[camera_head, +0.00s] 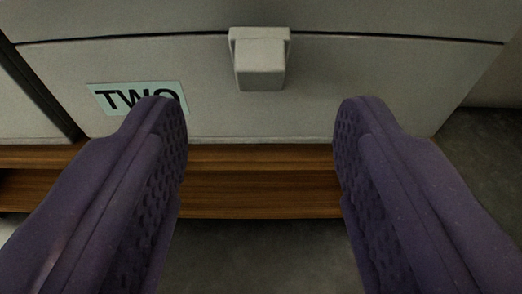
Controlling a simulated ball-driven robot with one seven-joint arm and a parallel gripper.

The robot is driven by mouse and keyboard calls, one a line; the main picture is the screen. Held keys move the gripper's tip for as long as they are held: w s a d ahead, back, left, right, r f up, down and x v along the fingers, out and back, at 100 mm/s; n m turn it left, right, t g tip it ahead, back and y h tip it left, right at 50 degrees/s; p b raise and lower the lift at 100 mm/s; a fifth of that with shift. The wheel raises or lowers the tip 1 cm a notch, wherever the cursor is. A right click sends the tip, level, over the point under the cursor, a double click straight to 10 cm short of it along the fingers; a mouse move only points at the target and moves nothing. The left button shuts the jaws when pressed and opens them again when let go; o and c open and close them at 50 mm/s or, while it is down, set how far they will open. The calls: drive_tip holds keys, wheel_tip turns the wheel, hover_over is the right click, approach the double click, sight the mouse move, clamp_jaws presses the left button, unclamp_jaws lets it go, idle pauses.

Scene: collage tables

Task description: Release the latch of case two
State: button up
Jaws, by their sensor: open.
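Case two (390,80) is a pale grey box with a dark seam running across it near the top of the view. A light green label (101,101) reading "TWO" is on its front at the left, partly covered by my left finger. The latch (260,68) is a blocky pale grey piece at the seam, in the upper middle. My gripper (260,125) has two purple textured fingers, spread wide and empty. The fingertips are below the latch in the picture, one to each side, and do not touch it.
The case stands on a brown wooden table edge (260,190). Another pale box (28,112) is close by at the left, past a dark gap. Grey floor (265,255) shows below, and open space is at the right of the case.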

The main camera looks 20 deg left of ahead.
sight(259, 51)
drive_tip(key=shift+g+h, duration=0.3)
drive_tip(key=shift+g, duration=0.3)
drive_tip(key=b+x, duration=0.1)
drive_tip(key=x, duration=0.1)
drive_tip(key=r+x, duration=0.1)
drive_tip(key=x, duration=0.1)
drive_tip(key=b+x, duration=0.1)
drive_tip(key=x, duration=0.2)
drive_tip(key=shift+w+a+r+b, duration=0.1)
drive_tip(key=shift+w+r+b, duration=0.05)
drive_tip(key=shift+w+b, duration=0.2)
drive_tip(key=shift+w+a, duration=0.15)
drive_tip(key=shift+w, duration=0.15)
